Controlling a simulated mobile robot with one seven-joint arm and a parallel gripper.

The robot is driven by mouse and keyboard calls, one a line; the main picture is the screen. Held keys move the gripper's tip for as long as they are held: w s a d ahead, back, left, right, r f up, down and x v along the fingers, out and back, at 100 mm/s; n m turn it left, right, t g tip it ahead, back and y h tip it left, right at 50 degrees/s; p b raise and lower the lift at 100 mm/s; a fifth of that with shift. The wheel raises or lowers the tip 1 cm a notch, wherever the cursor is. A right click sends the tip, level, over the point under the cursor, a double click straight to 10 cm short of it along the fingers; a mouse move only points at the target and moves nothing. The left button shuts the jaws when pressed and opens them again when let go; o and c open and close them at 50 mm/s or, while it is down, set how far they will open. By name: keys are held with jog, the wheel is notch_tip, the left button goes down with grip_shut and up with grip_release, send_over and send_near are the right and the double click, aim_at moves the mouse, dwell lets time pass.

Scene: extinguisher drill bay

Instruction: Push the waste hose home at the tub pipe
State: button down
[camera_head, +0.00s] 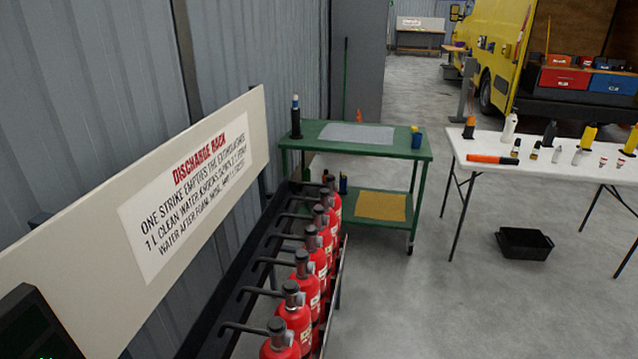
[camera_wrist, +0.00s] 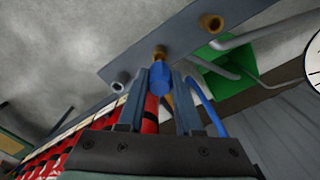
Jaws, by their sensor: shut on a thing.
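In the wrist view, my gripper (camera_wrist: 161,88) is shut on a blue hose end (camera_wrist: 160,75) held between its two fingers. A brass stub (camera_wrist: 160,54) on a grey plate (camera_wrist: 180,38) lies right at the tip of the blue end. Whether the end is seated on it or only touching, I cannot tell. A thin blue hose (camera_wrist: 207,105) curves down beside the right finger. A green tub-like thing (camera_wrist: 222,78) is behind to the right, with a grey pipe (camera_wrist: 262,36) over it. The head view shows neither gripper nor hose.
The grey plate carries further stubs, one brass (camera_wrist: 211,23) and one dull (camera_wrist: 122,87). A white dial (camera_wrist: 314,65) is at the right edge. The head view shows red extinguishers (camera_head: 298,318) in a rack, a green trolley (camera_head: 424,152), a white table (camera_head: 585,160) and open floor.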

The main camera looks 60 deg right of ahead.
jog(key=shift+f, duration=0.2)
jog(key=shift+f+b, duration=0.65)
jog(key=shift+f, duration=0.2)
jog(key=shift+f+b, duration=0.3)
jog(key=shift+f, duration=0.55)
dwell(0.9)
jog(key=c, duration=0.5)
grip_release()
notch_tip(320, 180, up, 13)
jog(key=shift+s+r+p, duration=0.1)
jog(key=shift+p, duration=1)
